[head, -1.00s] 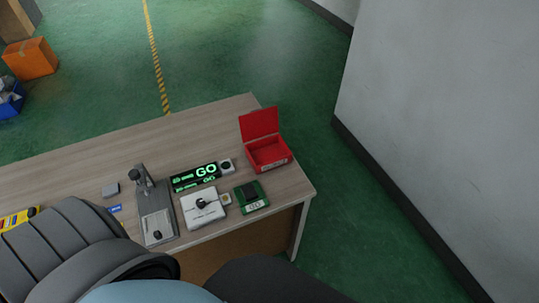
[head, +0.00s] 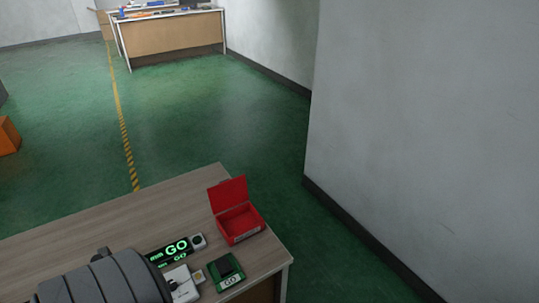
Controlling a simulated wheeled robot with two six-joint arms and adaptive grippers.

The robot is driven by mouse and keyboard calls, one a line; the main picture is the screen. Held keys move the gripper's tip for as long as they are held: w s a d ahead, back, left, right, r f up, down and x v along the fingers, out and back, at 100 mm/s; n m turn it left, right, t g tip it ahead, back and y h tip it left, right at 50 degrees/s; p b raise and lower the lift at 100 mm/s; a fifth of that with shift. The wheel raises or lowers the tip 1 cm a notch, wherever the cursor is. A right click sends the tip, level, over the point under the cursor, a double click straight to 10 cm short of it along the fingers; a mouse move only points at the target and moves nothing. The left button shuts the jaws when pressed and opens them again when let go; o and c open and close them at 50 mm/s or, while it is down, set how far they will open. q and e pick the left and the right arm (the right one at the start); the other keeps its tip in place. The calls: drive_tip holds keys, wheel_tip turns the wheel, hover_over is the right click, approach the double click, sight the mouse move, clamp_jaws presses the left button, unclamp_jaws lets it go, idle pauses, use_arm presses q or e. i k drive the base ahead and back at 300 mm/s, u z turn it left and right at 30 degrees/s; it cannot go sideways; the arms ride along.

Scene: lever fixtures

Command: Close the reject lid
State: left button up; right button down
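The red reject box (head: 243,228) stands at the right end of the wooden table. Its red lid (head: 228,193) is open and stands up at the back edge, leaning back. The inside of the box faces up and looks empty. A dark grey part of my arm covers the lower left of the head view. Neither my left nor my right gripper shows in this view.
A lit GO display (head: 171,251) and a green GO device (head: 225,271) sit left and in front of the box. A white unit (head: 183,284) is partly hidden by my arm. The table (head: 130,222) is bare behind them. A grey wall (head: 420,150) stands to the right.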

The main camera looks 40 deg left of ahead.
sight(223, 197)
drive_tip(key=z, duration=0.15)
drive_tip(key=i, duration=2.9)
drive_tip(key=u, duration=4.65)
drive_tip(key=i, duration=0.45)
drive_tip(key=u, duration=0.05)
